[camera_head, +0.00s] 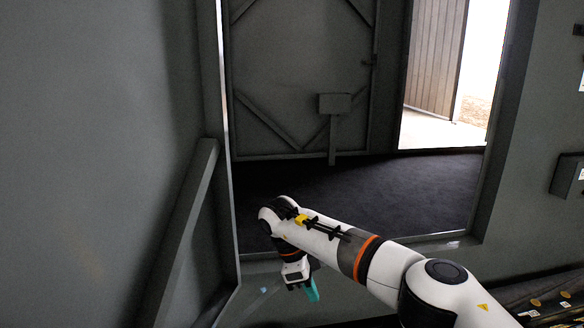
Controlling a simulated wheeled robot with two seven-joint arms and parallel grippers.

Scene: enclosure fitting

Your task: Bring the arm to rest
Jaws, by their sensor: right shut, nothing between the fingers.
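My right arm reaches in from the lower right of the head view, white with orange rings and black joints. It is bent at the wrist, so the hand points down. My right gripper (305,289) hangs at the lower middle of the picture, with a teal part showing at its fingers. It is shut and empty. My left gripper is not in view.
A grey metal panel (90,130) fills the left side. A grey door (300,80) with diagonal braces stands behind a dark floor (360,195). A bright opening (480,70) is at the upper right. A small box (567,175) is on the right wall.

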